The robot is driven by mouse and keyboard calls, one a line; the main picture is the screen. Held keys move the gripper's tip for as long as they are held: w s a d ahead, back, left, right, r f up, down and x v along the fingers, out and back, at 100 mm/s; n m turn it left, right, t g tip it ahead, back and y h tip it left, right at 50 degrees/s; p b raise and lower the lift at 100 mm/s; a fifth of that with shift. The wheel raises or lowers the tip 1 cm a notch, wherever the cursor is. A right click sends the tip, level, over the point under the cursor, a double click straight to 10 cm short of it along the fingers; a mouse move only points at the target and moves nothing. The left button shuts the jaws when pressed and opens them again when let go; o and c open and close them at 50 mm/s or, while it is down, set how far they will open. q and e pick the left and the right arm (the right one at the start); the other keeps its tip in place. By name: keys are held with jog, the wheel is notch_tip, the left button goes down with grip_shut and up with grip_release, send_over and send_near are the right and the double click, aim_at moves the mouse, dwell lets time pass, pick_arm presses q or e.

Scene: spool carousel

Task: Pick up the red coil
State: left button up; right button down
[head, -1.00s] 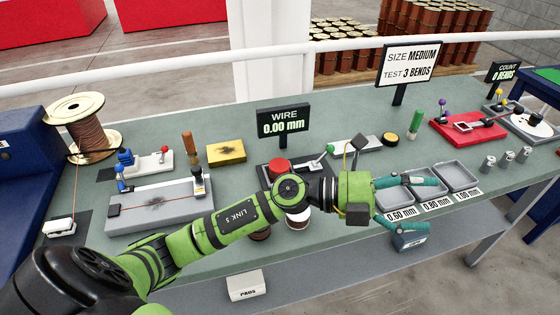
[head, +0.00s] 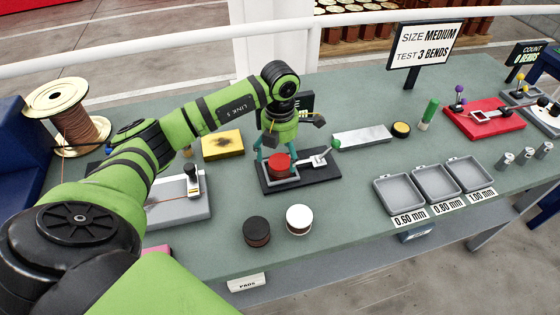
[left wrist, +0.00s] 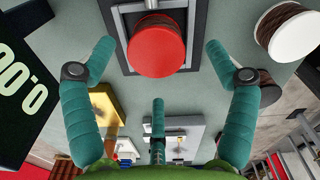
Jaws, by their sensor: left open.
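The red coil (head: 281,167), a short spool with a bright red top and dark wire below, sits in a grey holder on a black plate (head: 318,177) near the table's middle. In the left wrist view the red coil (left wrist: 157,50) lies ahead of the spread fingers. My left gripper (head: 279,153) points down over it, with teal fingers to either side. In the left wrist view the gripper (left wrist: 160,46) is open and empty, with gaps between fingers and coil. My right gripper is in neither view.
A black-topped coil (head: 257,231) and a white-topped coil (head: 299,219) stand in front of the plate. Grey trays (head: 398,194) are to the right. A yellow block (head: 222,145) is left, and the wire sign stands behind my arm, partly hidden.

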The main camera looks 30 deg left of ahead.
aim_at(280, 161)
pick_arm(q)
jog(key=shift+w+a+f+p, duration=0.15)
jog(key=shift+f+p, duration=0.15)
jog(key=shift+f, duration=0.65)
jog(key=shift+w+f+p, duration=0.1)
jog(key=shift+f+p, duration=0.15)
jog(key=shift+f, duration=0.7)
jog(key=c, duration=1.5)
jog(key=shift+r, duration=0.1)
